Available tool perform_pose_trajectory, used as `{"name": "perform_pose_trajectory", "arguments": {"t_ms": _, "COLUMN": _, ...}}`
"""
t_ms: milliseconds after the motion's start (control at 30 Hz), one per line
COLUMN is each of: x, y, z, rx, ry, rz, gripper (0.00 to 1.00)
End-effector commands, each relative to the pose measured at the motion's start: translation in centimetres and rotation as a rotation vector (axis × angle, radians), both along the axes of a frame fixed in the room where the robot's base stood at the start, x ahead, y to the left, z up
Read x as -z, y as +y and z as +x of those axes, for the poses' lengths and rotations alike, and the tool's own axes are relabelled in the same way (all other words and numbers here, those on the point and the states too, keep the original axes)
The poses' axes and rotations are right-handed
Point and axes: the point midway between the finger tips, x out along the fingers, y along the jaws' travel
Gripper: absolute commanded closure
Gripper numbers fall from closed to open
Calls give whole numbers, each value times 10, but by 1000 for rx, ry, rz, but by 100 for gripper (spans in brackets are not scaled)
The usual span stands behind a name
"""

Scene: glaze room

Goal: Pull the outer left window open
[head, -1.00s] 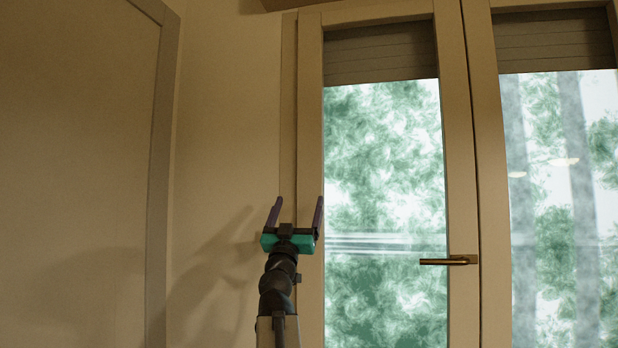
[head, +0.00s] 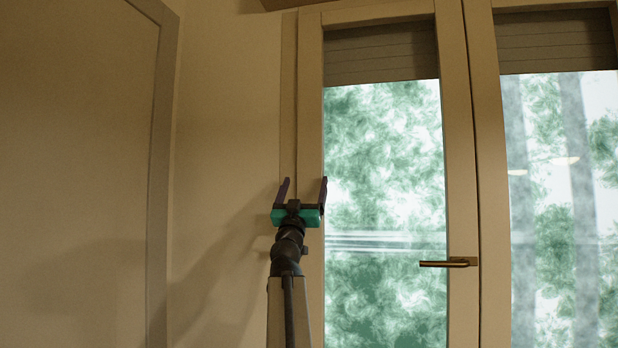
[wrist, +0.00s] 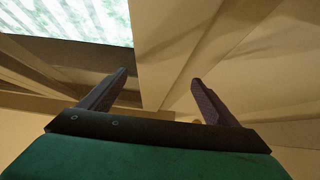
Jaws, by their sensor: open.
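The left window (head: 384,180) has a pale frame and stands closed against the frame of the window to its right. Its bronze lever handle (head: 447,263) sits on the right stile and points left, level. My gripper (head: 305,186) is raised in front of the window's left stile, left of and higher than the handle. Its two dark fingers are spread apart and empty. In the wrist view my gripper (wrist: 157,95) shows both fingers open with nothing between them, and part of the glass (wrist: 75,18) shows at top left. The handle is not in the wrist view.
A second window (head: 555,190) stands to the right. A partly lowered roller shutter (head: 380,52) shows behind the top of the left glass. A panel or door (head: 75,180) is at far left, with bare wall (head: 225,130) between it and the window.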

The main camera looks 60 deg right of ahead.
Motion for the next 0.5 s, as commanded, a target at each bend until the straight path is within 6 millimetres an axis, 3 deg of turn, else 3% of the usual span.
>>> {"name": "perform_pose_trajectory", "arguments": {"t_ms": 200, "x": -17, "y": -16, "z": 5, "rx": 1, "ry": -1, "rz": 0, "gripper": 17}}
{"name": "perform_pose_trajectory", "arguments": {"t_ms": 500, "x": -27, "y": -26, "z": 8, "rx": -1, "ry": -1, "rz": -1, "gripper": 17}}
